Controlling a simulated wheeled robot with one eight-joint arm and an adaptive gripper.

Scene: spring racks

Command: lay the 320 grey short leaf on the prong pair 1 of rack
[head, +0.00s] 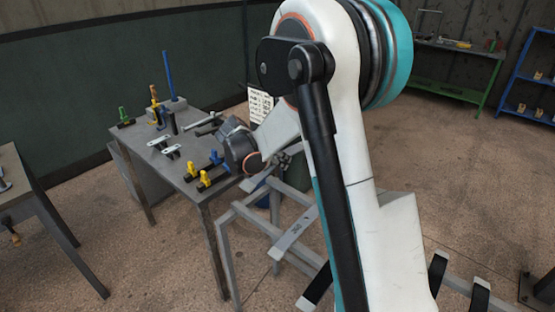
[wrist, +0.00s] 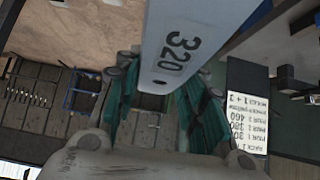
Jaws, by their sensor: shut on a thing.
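The grey leaf marked 320 (wrist: 176,45) fills the upper middle of the wrist view. My gripper (wrist: 155,98) has its teal-padded fingers on either side of the leaf's end and is shut on it. In the head view my arm hides most of the gripper, and I cannot make out the held leaf there. A grey rack frame (head: 228,252) stands below and right of the wrist. A grey leaf with an unclear number (head: 296,230) lies across its rails. Black prongs (head: 437,272) show at the lower right; I cannot tell which pair is 1.
A label sheet (wrist: 247,107) shows upside down. A green bench (head: 445,88) and blue shelf (head: 535,80) stand behind.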

